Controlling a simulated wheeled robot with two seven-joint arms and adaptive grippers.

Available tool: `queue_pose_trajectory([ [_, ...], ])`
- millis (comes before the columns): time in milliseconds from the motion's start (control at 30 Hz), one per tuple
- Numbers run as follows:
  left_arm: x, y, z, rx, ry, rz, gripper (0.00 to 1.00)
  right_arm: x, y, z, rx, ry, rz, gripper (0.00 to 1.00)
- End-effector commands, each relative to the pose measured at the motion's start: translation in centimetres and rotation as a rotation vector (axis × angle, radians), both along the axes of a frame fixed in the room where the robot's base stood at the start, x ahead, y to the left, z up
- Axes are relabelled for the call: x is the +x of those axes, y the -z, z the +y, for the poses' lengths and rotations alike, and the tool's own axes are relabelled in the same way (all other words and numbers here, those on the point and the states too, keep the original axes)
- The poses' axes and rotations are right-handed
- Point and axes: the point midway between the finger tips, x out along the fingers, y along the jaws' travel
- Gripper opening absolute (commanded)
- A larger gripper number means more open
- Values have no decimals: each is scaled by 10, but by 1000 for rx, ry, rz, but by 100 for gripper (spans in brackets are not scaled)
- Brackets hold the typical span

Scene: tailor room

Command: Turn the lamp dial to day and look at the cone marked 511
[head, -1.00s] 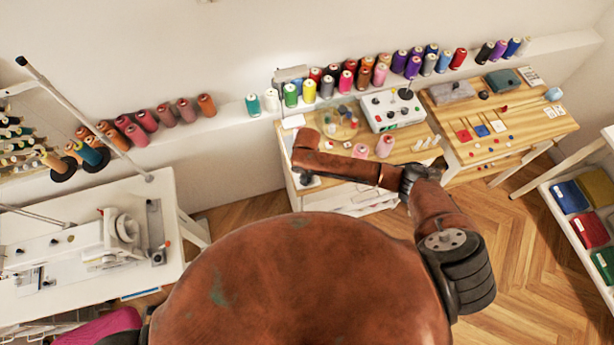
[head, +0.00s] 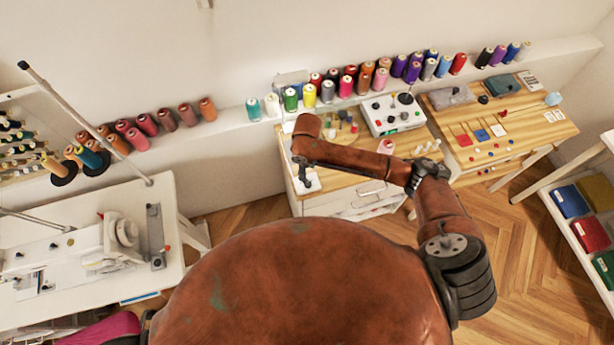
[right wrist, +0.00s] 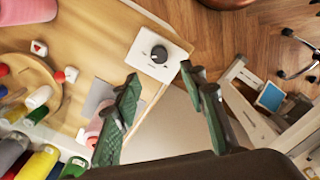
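A white plate with a round black dial (right wrist: 158,54) lies on the wooden table, just beyond my right fingertips in the right wrist view. My right gripper (right wrist: 160,73) is open, its two fingers apart with nothing between them. In the head view the right gripper (head: 303,178) points down over the plate (head: 312,184) at the table's front left corner. The dial's markings are too small to read. A pink cone (head: 385,147) stands on the table behind my right arm. I cannot read 511 on any cone. My left gripper is out of view.
A white control box (head: 394,113) stands at the back of the table. Several thread cones line the wall ledge (head: 235,113). A round wooden tray (right wrist: 42,72) with small items is near the pink cone. A sewing machine (head: 85,245) stands at left.

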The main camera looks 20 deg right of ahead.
Motion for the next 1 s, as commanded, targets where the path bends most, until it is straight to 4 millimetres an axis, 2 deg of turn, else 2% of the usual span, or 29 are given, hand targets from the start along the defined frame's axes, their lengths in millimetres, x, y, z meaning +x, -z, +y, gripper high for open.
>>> queue_pose_trajectory([
  [100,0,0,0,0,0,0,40,1,-17,0,0,-1,-1,39],
  [300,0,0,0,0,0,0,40,0,-28,0,0,0,0,39],
  [833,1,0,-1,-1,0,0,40,0,-28,0,1,-1,-1,39],
  [1000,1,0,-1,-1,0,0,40,-14,-19,12,48,-1,-5,39],
])
